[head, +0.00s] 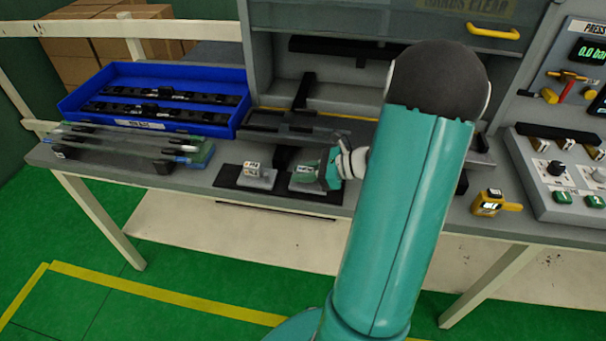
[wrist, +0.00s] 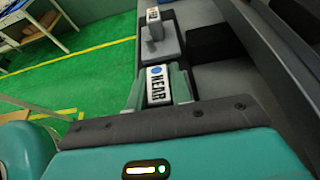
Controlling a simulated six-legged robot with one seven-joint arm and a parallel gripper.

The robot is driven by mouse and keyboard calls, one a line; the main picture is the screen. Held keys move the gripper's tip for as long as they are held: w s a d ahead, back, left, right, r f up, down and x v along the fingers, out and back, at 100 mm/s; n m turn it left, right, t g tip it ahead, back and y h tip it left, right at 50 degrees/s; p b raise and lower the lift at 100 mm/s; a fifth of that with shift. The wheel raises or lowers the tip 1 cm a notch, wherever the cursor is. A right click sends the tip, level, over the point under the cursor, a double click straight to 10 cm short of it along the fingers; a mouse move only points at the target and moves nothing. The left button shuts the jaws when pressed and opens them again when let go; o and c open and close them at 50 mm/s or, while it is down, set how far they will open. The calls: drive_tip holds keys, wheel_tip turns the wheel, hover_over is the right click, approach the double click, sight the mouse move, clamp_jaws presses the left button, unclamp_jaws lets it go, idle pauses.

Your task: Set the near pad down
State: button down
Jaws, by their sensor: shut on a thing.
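The near pad is a small grey block with a white label; in the wrist view its NEAR label (wrist: 157,86) sits between my fingertips. In the head view the near pad (head: 304,187) is at the right part of a dark mat (head: 226,184) on the bench. My gripper (head: 324,172) is shut on its handle from the right. I cannot tell whether its base touches the mat or is just above it. A second grey pad (head: 256,180) stands upright at the left on the mat, apart from the near pad; it also shows in the wrist view (wrist: 161,46).
A blue bin (head: 150,125) with dark trim strips stands at the back left, with a clear rack (head: 120,147) in front. A dark fixture (head: 285,135) is behind the pads. A yellow tape measure (head: 490,204) and a control box (head: 560,175) are at the right.

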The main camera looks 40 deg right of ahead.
drive_tip(key=shift+f, duration=0.4)
drive_tip(key=shift+f, duration=0.2)
drive_tip(key=c, duration=1.3)
unclamp_jaws()
drive_tip(key=shift+o, duration=0.2)
drive_tip(key=shift+r, duration=0.1)
